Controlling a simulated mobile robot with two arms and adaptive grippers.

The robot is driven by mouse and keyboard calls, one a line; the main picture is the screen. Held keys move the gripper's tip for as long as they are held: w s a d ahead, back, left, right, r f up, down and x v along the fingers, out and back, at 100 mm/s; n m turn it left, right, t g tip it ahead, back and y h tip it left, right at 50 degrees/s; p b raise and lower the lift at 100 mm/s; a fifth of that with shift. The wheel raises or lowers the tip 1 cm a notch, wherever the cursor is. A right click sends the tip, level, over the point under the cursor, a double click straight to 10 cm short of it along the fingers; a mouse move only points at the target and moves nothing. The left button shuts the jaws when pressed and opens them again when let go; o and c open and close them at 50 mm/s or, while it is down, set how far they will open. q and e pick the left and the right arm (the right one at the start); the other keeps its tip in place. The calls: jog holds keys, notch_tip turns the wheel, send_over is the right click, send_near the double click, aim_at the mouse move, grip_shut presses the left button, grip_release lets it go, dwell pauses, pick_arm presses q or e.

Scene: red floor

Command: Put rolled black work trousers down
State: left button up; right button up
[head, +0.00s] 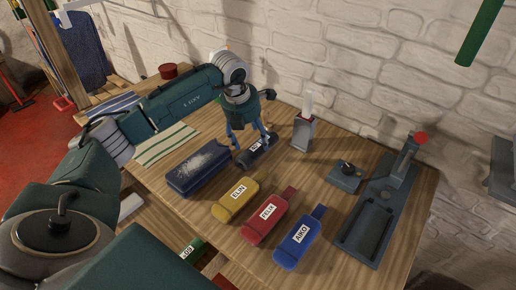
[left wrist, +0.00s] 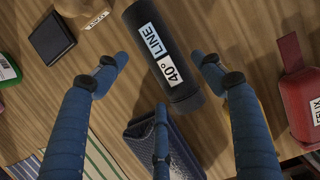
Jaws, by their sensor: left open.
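The rolled black work trousers are a dark roll (head: 262,150) lying on the wooden bench, with a white label; in the left wrist view the roll (left wrist: 147,20) shows a label reading "40° LINE". My left gripper (head: 250,140) is just above the roll, fingers pointing down. In the left wrist view its blue fingers (left wrist: 163,80) are spread apart on both sides of the roll, with gaps between them and it. The roll appears to rest on the bench. My right gripper is out of view.
A dark blue case (head: 198,168) lies close left of the roll. Yellow (head: 236,199), red (head: 268,215) and blue (head: 298,238) labelled pouches lie in front. A grey holder (head: 303,132) stands behind right; a grey tool tray (head: 362,232) lies farther right. A striped cloth (head: 165,145) lies left.

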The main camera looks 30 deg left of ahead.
aim_at(254, 144)
pick_arm(q)
jog(key=p+x, duration=0.1)
jog(key=x, duration=0.3)
jog(key=shift+w+f, duration=0.2)
jog(key=shift+r, duration=0.15)
jog(key=c, duration=1.2)
